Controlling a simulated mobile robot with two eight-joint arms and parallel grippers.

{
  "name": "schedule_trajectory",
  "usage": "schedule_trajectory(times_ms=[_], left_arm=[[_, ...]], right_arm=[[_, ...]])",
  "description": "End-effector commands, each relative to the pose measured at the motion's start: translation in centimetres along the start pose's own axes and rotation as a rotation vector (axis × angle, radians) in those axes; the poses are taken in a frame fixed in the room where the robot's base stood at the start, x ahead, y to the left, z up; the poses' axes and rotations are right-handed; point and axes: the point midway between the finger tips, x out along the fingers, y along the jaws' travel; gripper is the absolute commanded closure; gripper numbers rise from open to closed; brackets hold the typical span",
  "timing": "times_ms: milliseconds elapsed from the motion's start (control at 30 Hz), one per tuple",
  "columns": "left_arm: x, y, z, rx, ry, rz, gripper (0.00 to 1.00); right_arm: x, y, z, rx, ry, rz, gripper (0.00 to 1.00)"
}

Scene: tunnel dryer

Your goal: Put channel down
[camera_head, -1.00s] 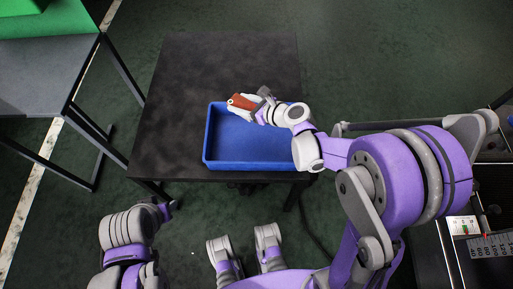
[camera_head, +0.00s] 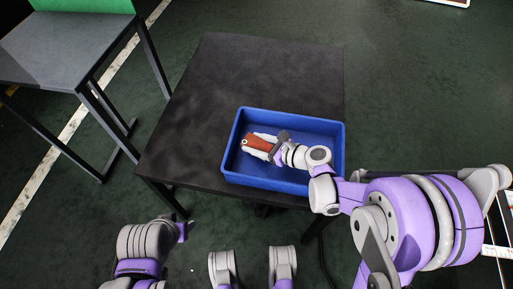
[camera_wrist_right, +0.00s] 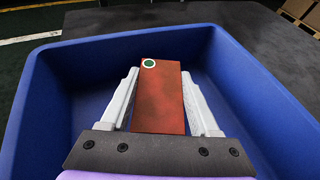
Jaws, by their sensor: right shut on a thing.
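The channel (camera_head: 256,143) is a reddish-brown block with a round green spot ringed in white at one end. It also shows in the right wrist view (camera_wrist_right: 160,100), between the two pale fingers. My right gripper (camera_head: 262,144) is shut on it, inside the outline of the blue tray (camera_head: 232,150). The tray's walls surround the channel in the right wrist view (camera_wrist_right: 270,95). I cannot tell whether the channel touches the tray floor. My left arm shows at the lower left, but its gripper (camera_head: 182,230) is only partly seen.
The tray stands on a dark table (camera_head: 240,75), near its front right corner. The table's back and left are clear. A second grey table (camera_head: 60,55) with a green panel (camera_head: 85,6) stands at the upper left.

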Motion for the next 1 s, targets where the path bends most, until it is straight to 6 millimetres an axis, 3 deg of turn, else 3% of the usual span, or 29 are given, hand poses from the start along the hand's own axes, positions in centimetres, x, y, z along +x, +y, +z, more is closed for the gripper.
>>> schedule_trajectory(times_ms=[167,533,567,600,733,1000], left_arm=[[1.1,0.0,0.2,0.000,-0.002,0.000,0.50],[1.3,0.0,0.3,0.000,-0.002,0.000,0.50],[1.4,0.0,0.3,0.000,-0.002,0.000,0.50],[1.3,0.0,0.3,0.000,-0.002,0.000,0.50],[1.2,0.0,0.3,0.000,-0.002,0.000,0.50],[1.2,0.0,0.3,0.000,-0.002,0.000,0.50]], right_arm=[[1.1,-0.1,-2.5,0.000,0.000,0.000,1.00],[1.2,0.0,-2.9,0.001,0.000,0.000,1.00],[1.2,0.0,-3.0,0.000,0.001,0.000,0.36],[1.2,0.0,-2.9,0.000,0.001,0.000,0.29],[1.2,0.0,-2.9,0.000,0.001,0.000,0.08],[1.2,0.0,-2.8,0.000,0.001,0.000,0.08]])
